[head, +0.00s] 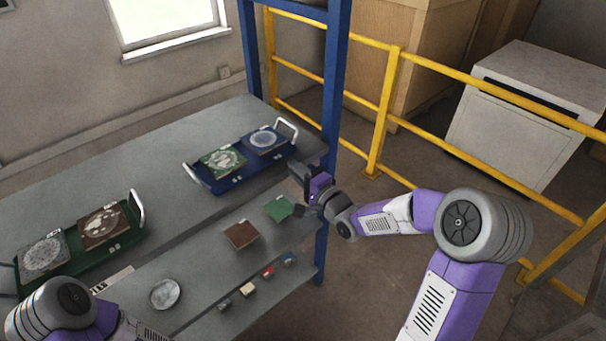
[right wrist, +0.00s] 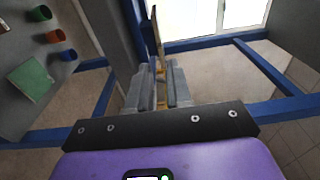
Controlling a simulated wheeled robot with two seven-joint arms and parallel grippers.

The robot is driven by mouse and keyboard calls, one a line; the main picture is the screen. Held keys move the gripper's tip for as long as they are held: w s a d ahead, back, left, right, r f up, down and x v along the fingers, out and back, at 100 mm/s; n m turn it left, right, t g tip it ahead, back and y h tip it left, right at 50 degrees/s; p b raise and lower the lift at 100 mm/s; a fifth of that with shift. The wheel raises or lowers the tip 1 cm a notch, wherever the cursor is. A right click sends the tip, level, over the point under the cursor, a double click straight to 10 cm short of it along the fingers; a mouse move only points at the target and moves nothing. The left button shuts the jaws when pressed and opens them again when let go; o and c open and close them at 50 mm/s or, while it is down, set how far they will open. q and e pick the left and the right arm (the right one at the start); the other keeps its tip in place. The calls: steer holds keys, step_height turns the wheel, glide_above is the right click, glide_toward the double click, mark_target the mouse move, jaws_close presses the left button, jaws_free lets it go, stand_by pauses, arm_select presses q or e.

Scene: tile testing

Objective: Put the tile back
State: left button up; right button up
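My right gripper (head: 302,188) is at the right end of the bench, beside the blue post. In the right wrist view its fingers (right wrist: 158,88) are closed on a thin tile (right wrist: 157,38), seen almost edge-on with a tan edge. The tile's face is hidden. A blue tray (head: 232,182) on the upper level holds a green patterned tile (head: 222,160) and a blue patterned tile (head: 264,139). A dark green tray (head: 72,257) at left holds a grey patterned tile (head: 42,256) and a brown patterned tile (head: 104,228). My left gripper is out of view.
A blue post (head: 334,85) and yellow rail (head: 385,110) stand close to my right arm. The bench between the trays is clear.

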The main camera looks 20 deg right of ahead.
steer(key=s+a+f+n+g+h, duration=0.1)
steer(key=s+a+f+n+g, duration=0.2)
steer(key=f, duration=0.8)
steer(key=s+a+f+n+g, duration=0.15)
steer(key=s+f+g, duration=0.3)
steer(key=f, duration=0.75)
steer(key=s+a+f+n+g, duration=0.2)
steer(key=s+f+g, duration=0.1)
steer(key=s+f, duration=0.2)
steer(key=s+a+f+n+g, duration=0.2)
steer(key=s+f, duration=0.3)
steer(key=s, duration=0.4)
steer(key=s+a+f+n+g, duration=0.3)
steer(key=s+f+g, duration=0.1)
steer(key=s, duration=0.3)
steer(key=shift+s+f, duration=0.2)
steer(key=shift+f, duration=0.35)
steer(key=shift+n, duration=0.25)
